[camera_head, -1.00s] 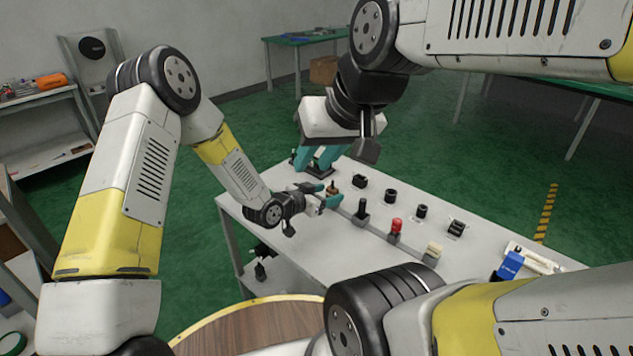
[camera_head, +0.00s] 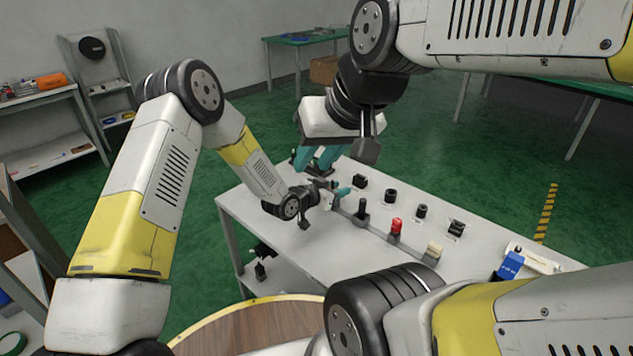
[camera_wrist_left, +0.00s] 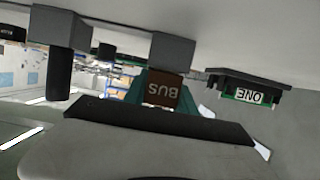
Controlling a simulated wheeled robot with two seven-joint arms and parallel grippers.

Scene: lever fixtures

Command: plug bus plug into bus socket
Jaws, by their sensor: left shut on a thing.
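The bus plug (camera_wrist_left: 162,90) is a brown block with upside-down letters BUS in the left wrist view. It adjoins a grey block (camera_wrist_left: 172,48); I cannot tell whether they are separate. My left gripper (camera_head: 337,188) is shut on the plug, teal fingers at its sides, at the left end of the row of plugs. The arm hides most of the plug in the head view. My right gripper (camera_head: 316,158) is above the table's far left corner, its teal fingers apart and seemingly empty. I cannot tell which fixture is the bus socket.
The white table (camera_head: 300,245) also bears a black plug (camera_head: 362,209), a red plug (camera_head: 397,227) and a beige plug (camera_head: 433,250). Several dark fixtures (camera_head: 390,196) stand behind them. A blue object (camera_head: 510,265) is at the right end. The table's front left is clear.

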